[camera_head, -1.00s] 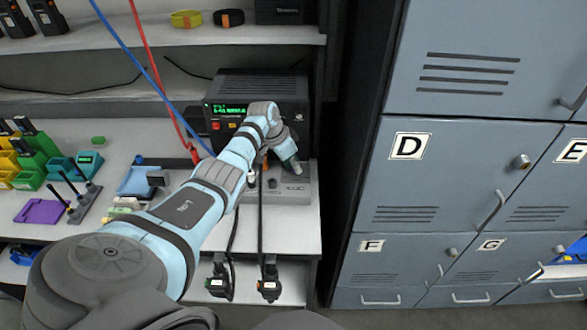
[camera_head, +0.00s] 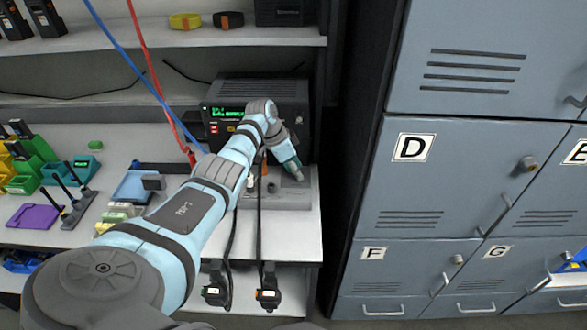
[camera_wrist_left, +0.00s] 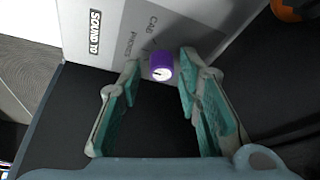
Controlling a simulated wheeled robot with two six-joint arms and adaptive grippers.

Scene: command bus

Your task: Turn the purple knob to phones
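The purple knob (camera_wrist_left: 161,67) with a white face sits on a light grey panel (camera_wrist_left: 110,30) in the left wrist view. The panel carries the words SOUND TO, CAB and PHONES. A small dark mark shows on the knob's face, but I cannot tell clearly which word it points to. My left gripper (camera_wrist_left: 160,62) is open, with its teal-padded fingertips on either side of the knob and visible gaps to it. In the head view my left gripper (camera_head: 294,170) is over the right end of the grey box (camera_head: 290,200); the knob is hidden there.
A black radio (camera_head: 258,92) with a green display stands behind my left arm. Red and blue cables hang in front of the shelves. Coloured bins (camera_head: 30,160) and a purple tray (camera_head: 34,216) are on the left. Grey lockers (camera_head: 455,180) rise on the right.

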